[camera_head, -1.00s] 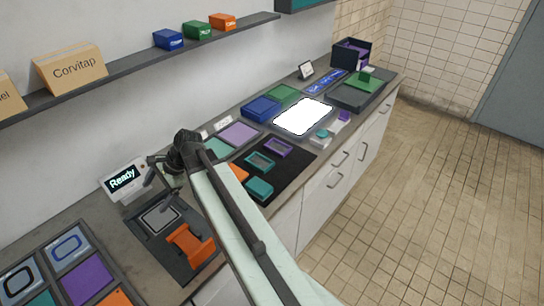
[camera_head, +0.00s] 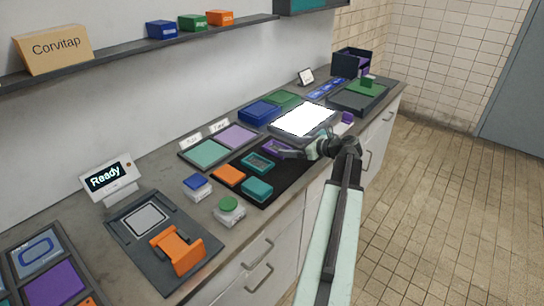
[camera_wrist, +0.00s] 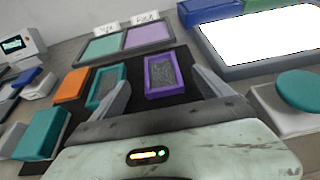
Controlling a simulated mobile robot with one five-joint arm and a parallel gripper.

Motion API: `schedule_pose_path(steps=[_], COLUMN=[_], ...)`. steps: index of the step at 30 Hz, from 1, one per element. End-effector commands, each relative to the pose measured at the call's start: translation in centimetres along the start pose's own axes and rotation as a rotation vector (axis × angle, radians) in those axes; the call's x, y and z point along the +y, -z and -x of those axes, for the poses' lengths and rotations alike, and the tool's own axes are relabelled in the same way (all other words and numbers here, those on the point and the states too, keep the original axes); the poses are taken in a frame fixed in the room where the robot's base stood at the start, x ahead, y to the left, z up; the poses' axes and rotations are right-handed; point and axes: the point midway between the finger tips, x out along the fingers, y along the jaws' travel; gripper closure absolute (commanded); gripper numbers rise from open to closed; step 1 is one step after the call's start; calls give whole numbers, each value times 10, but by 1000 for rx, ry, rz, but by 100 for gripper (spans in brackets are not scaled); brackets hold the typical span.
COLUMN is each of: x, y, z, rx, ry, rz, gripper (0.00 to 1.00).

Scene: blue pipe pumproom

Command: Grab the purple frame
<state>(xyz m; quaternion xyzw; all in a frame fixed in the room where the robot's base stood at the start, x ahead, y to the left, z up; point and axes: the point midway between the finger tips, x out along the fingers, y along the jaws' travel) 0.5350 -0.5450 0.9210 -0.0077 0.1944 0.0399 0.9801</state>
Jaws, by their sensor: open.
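The purple frame (camera_wrist: 164,74) is a rectangular purple rim around a grey mesh-like middle, lying on the black mat (camera_wrist: 138,95). In the head view the frame (camera_head: 274,147) is partly covered by my gripper (camera_head: 284,152). In the wrist view my gripper (camera_wrist: 160,95) is open, one finger at each side of the picture. The purple frame lies ahead, nearer the right finger. The left finger is beside and partly over a teal frame (camera_wrist: 106,84). Nothing is held.
An orange block (camera_wrist: 71,86) and a teal box (camera_wrist: 43,133) are left of the frames. A tray with teal and lilac panels (camera_wrist: 122,43) lies behind. A bright white panel (camera_wrist: 262,38) and a teal-topped button (camera_wrist: 298,84) are to the right.

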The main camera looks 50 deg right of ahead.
Motion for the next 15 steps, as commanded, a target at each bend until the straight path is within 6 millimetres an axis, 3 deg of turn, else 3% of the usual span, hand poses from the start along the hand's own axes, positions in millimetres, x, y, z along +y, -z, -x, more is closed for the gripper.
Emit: schedule_pose_path(steps=[2,8,15], x=[0,0,-1], y=[3,3,9], z=[-13,-21,-62], rx=[0,0,1], ry=[-3,-2,-4], rz=[1,1,3], gripper=[11,11,11])
